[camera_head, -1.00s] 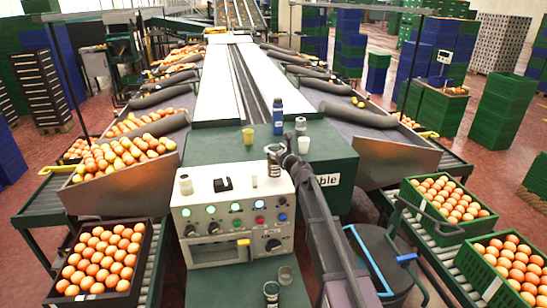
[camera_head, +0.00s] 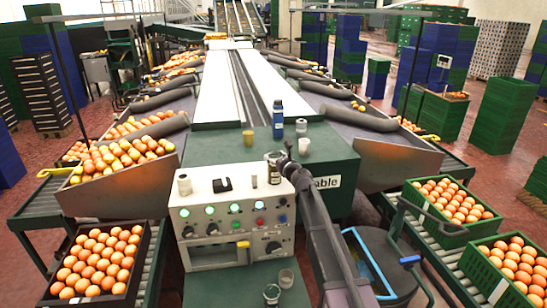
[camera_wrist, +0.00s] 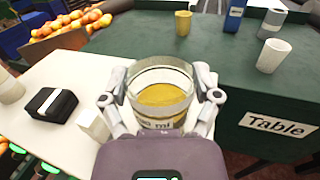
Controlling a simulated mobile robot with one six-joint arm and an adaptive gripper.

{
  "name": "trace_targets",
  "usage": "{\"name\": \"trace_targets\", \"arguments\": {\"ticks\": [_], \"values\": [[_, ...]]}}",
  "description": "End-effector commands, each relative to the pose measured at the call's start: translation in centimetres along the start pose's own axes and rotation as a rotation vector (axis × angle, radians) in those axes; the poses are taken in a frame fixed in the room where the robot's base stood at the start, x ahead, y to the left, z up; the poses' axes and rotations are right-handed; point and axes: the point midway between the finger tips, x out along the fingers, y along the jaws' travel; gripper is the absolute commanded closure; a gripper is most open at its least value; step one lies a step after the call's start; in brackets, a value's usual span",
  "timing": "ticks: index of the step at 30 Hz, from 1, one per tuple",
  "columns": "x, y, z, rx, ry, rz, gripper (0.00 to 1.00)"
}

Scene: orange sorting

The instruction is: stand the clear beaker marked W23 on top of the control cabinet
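A clear beaker (camera_wrist: 160,98) with yellow contents sits between the two fingers of my gripper (camera_wrist: 160,97) in the wrist view. The fingers press on it from both sides. Its marking is partly cut off by my gripper and I cannot read it. In the head view the beaker (camera_head: 274,175) is upright at the right back part of the white top of the control cabinet (camera_head: 212,222), under my gripper (camera_head: 275,158). I cannot tell whether its base touches the top.
A white cup (camera_head: 184,185), a black box (camera_head: 222,185) and a small white block (camera_head: 254,181) stand on the cabinet. Behind, the green table (camera_head: 215,150) holds a yellow cup (camera_head: 248,138), a blue bottle (camera_head: 278,120) and a white cup (camera_head: 304,146). Two clear vessels (camera_head: 286,278) stand in front below.

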Motion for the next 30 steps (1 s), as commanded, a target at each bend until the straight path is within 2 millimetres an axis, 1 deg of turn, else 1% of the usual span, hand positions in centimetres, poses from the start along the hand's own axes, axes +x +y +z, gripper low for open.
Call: {"name": "trace_targets", "arguments": {"ticks": [1, 2, 15, 20, 26, 30], "values": [[0.0, 0.0, 0.0, 0.0, 0.0, 0.0, 0.03], [0.0, 0.0, 0.0, 0.0, 0.0, 0.0, 0.0], [0.0, 0.0, 0.1, 0.0, 0.0, 0.0, 0.0], [0.0, -0.1, 0.4, 0.0, 0.0, -0.001, 0.0], [-2.1, 0.0, 0.3, 0.0, 0.0, -0.002, 0.0], [-4.3, 0.0, 0.3, 0.0, 0.0, -0.002, 0.0]]}}
